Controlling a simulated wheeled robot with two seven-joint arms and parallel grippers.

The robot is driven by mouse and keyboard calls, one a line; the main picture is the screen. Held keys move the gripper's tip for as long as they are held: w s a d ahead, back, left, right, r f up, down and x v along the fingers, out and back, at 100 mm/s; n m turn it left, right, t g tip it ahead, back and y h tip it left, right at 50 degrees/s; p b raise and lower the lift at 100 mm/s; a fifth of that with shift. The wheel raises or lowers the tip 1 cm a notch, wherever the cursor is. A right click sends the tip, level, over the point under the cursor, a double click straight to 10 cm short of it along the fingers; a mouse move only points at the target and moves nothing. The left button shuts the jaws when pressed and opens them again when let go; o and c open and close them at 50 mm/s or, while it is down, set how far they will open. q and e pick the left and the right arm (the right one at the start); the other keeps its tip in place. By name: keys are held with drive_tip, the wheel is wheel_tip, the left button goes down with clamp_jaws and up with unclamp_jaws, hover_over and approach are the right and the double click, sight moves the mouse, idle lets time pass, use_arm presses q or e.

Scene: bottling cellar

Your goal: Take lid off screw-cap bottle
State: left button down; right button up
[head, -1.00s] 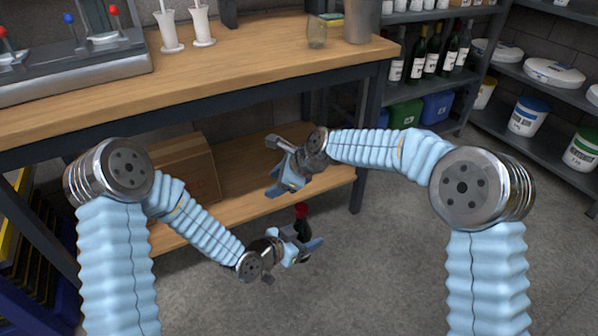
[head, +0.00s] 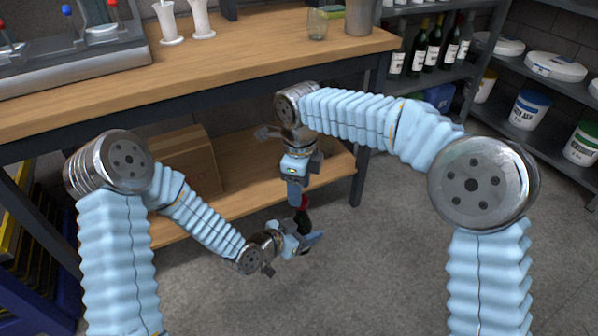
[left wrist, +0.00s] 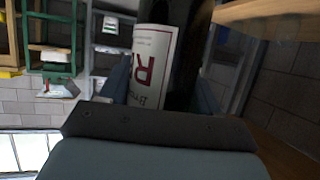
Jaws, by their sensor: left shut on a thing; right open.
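A dark bottle (head: 304,222) with a red cap (head: 304,202) stands roughly upright in front of the workbench. My left gripper (head: 308,240) is shut on the bottle's body. In the left wrist view the bottle (left wrist: 155,65) shows a white label with red lettering between the fingers. My right gripper (head: 297,192) points down from above, open, with its fingers at the height of the red cap. The fingers hide part of the cap, and I cannot tell whether they touch it.
The wooden workbench (head: 230,75) is behind the arms, with a lower shelf (head: 245,195) holding a cardboard box (head: 190,165). A glass jar (head: 317,25) stands on the bench. Shelves with wine bottles (head: 420,50) and white tubs (head: 530,108) are at the right. The floor at right is clear.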

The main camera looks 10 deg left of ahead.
drive_tip(key=shift+f, duration=0.9)
